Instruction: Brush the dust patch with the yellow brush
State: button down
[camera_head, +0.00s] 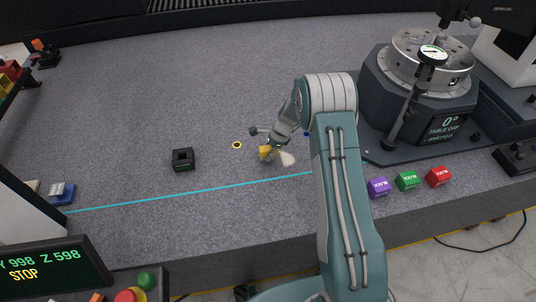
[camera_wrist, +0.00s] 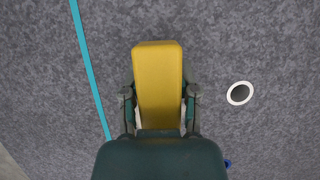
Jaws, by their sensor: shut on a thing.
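My gripper (camera_head: 268,146) is low over the granite bed and shut on the yellow brush (camera_head: 265,152). In the wrist view the brush (camera_wrist: 158,80) is a yellow block between the two fingers (camera_wrist: 158,105). Its bristles cannot be made out there. A pale, off-white patch (camera_head: 287,158) shows right beside the brush in the head view, under my wrist. I cannot tell whether it is the dust patch or part of the brush. No dust is clear in the wrist view.
A cyan line (camera_head: 190,194) runs along the front of the granite bed (camera_head: 130,120). Purple (camera_head: 378,187), green (camera_head: 407,180) and red (camera_head: 439,177) blocks and a rotary table (camera_head: 432,58) stand right.

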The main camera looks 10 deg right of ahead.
aim_at(284, 154)
dwell(0.3)
jog(key=d+r, duration=0.1)
jog(key=d, duration=0.1)
jog(key=d+r, duration=0.2)
jog(key=d, duration=0.1)
jog(key=s+d+r, duration=0.1)
jog(key=d, duration=0.1)
jog(key=shift+d+r, duration=0.2)
jog(key=shift+r, duration=0.2)
notch_tip(284, 154, down, 5)
jog(key=shift+f, duration=0.15)
jog(key=shift+w+f, duration=0.1)
jog(key=shift+w, duration=1.15)
jog(key=shift+f, duration=0.6)
jog(key=shift+c, duration=1.4)
grip_release()
